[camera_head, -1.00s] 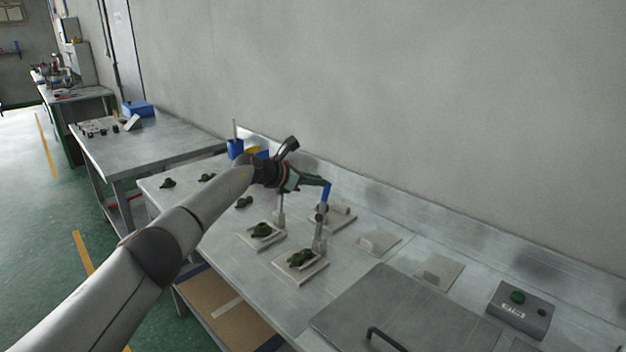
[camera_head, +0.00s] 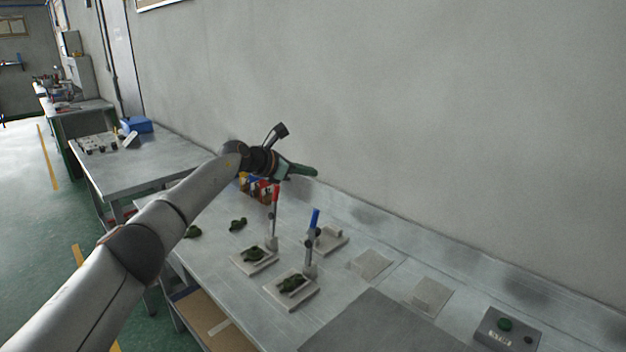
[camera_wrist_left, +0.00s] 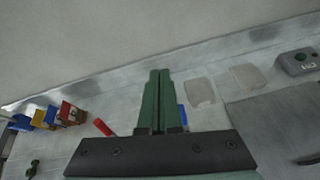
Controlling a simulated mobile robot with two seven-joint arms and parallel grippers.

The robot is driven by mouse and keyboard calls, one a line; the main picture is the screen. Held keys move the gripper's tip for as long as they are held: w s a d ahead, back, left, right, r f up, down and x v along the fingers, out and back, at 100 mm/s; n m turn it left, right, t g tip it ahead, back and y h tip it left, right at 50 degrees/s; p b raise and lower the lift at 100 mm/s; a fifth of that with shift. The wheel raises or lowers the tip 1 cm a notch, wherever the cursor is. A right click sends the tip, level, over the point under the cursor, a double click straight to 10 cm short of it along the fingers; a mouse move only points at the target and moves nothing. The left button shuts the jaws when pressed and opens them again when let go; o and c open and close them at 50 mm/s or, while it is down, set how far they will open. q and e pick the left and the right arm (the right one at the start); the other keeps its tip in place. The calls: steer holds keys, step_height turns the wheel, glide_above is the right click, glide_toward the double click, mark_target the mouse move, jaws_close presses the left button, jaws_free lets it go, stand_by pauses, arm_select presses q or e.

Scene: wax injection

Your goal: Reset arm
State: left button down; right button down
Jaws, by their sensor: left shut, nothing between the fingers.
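My left gripper (camera_head: 304,170) is raised above the back part of the metal workbench (camera_head: 380,300) in the head view, close in front of the grey wall. Its two green fingers (camera_wrist_left: 156,100) lie together in the left wrist view, with nothing between them. A fixture with a red handle (camera_head: 275,195) and one with a blue handle (camera_head: 314,218) stand on the bench below and apart from the gripper. Dark green pieces lie on their plates (camera_head: 291,290). My right gripper is not in view.
Red, yellow and blue containers (camera_wrist_left: 70,114) stand at the bench's back left. Light flat plates (camera_head: 371,263) and a grey box with a green button (camera_head: 505,325) are to the right. A second table (camera_head: 150,165) stands at left. The space above the bench is clear.

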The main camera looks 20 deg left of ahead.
arm_select(q)
steer(key=shift+s+a, duration=0.1)
steer(key=shift+a, duration=0.2)
steer(key=shift+f, duration=0.1)
